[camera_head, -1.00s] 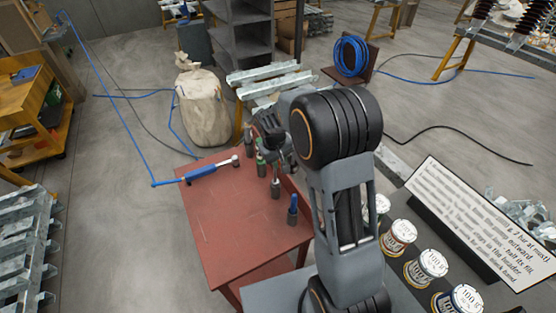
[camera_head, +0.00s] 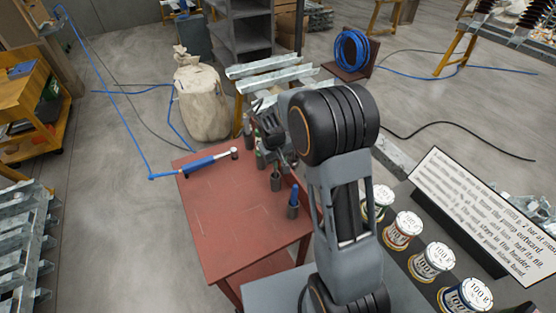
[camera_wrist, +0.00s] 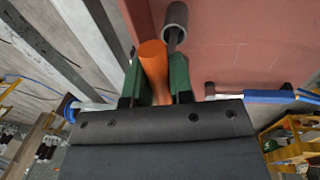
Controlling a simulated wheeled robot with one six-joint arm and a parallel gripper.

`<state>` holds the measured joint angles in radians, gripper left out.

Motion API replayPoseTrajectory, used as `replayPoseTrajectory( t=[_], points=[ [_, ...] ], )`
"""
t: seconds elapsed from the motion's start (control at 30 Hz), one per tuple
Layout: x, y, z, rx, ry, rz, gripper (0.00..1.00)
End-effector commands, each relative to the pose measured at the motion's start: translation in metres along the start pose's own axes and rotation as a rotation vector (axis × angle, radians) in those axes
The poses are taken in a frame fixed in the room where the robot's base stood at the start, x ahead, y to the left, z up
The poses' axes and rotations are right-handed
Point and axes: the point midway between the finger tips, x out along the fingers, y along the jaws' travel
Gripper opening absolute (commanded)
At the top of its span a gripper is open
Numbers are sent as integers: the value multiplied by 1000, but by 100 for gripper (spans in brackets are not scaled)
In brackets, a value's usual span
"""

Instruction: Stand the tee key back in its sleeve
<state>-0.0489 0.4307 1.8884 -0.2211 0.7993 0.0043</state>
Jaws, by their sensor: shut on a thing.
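My gripper (camera_wrist: 160,85) is shut on an orange cylindrical grip, which I take to be the tee key (camera_wrist: 154,62). The green fingers press on both sides of it. In the head view my gripper (camera_head: 265,125) is above the far right edge of the red table, and the key cannot be made out there. Several grey sleeves stand along that edge. One sleeve (camera_head: 276,182) is near the middle of the row, and another (camera_head: 292,211) holds a blue-topped tool. In the wrist view a grey hollow sleeve (camera_wrist: 176,14) appears just beyond the orange grip, apart from it.
A blue-handled tool with a hose (camera_head: 207,162) lies on the far part of the red table (camera_head: 235,225). Most of the table's middle is bare. Labelled tins (camera_head: 432,262) and a sign stand on a grey surface at right. Galvanised beams (camera_head: 262,70) lie behind the table.

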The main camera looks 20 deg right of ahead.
Motion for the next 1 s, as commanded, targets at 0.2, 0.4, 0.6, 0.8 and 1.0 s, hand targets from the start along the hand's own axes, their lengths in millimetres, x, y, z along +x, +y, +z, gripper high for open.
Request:
replayPoseTrajectory(
  t=[0.2,0.4,0.6,0.8,1.0],
  points=[
    [13,-2,0,0,0,0,0],
    [22,-4,0,0,1,0,0],
    [25,-4,0,0,1,0,0],
    [24,-4,0,0,1,0,0],
    [24,-4,0,0,1,0,33]
  ],
)
